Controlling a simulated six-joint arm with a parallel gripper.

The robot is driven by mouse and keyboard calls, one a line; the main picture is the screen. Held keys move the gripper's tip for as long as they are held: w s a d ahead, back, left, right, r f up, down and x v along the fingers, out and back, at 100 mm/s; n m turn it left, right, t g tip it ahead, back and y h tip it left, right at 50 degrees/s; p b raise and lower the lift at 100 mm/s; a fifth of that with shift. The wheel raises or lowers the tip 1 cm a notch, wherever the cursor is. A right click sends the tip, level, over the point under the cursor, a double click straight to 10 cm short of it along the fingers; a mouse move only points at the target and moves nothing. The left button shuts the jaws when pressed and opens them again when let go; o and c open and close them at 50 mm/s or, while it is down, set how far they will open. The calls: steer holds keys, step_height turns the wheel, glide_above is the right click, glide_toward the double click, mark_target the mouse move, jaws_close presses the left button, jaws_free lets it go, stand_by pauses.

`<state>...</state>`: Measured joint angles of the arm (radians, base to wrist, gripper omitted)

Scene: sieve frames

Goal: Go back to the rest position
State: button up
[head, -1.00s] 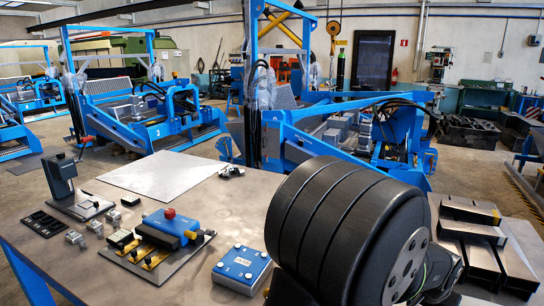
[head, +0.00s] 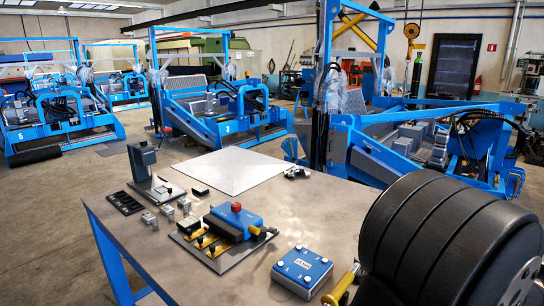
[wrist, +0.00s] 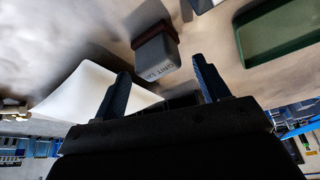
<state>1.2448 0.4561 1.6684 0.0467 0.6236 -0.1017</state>
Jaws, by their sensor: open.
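My gripper (wrist: 160,68) shows in the wrist view with its two dark fingers spread apart. A white sheet (wrist: 85,92) is beyond the left finger, and a green tray (wrist: 280,35) is at the right. The gripper is not visible in the head view.
The workbench (head: 170,255) carries a blue fixture with a red knob (head: 236,220), a blue button box (head: 302,270), a black stand (head: 143,160), a black slotted tray (head: 124,203), small metal blocks (head: 168,212) and a pale sheet (head: 234,170). Blue machines (head: 215,110) stand behind.

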steer(key=shift+f, duration=0.75)
steer(key=v, duration=1.2)
steer(key=x, duration=1.2)
steer(key=shift+f, duration=0.3)
step_height(320, 180, up, 5)
steer(key=shift+f, duration=0.1)
steer(key=s+a+r, duration=0.2)
steer(key=s+r, duration=0.4)
steer(key=s, duration=0.5)
steer(key=w+a+r+n+t+y, duration=0.1)
steer(key=w+a+n, duration=0.15)
steer(key=w, duration=0.75)
steer(key=w+a+r+n, duration=0.15)
steer(key=w+a, duration=0.25)
steer(key=w, duration=0.7)
steer(key=w+a+r+n+t+y, duration=0.1)
steer(key=w+a+n, duration=0.4)
steer(key=w+a, duration=1.1)
steer(key=shift+w+a+y, duration=0.3)
steer(key=shift+w, duration=0.25)
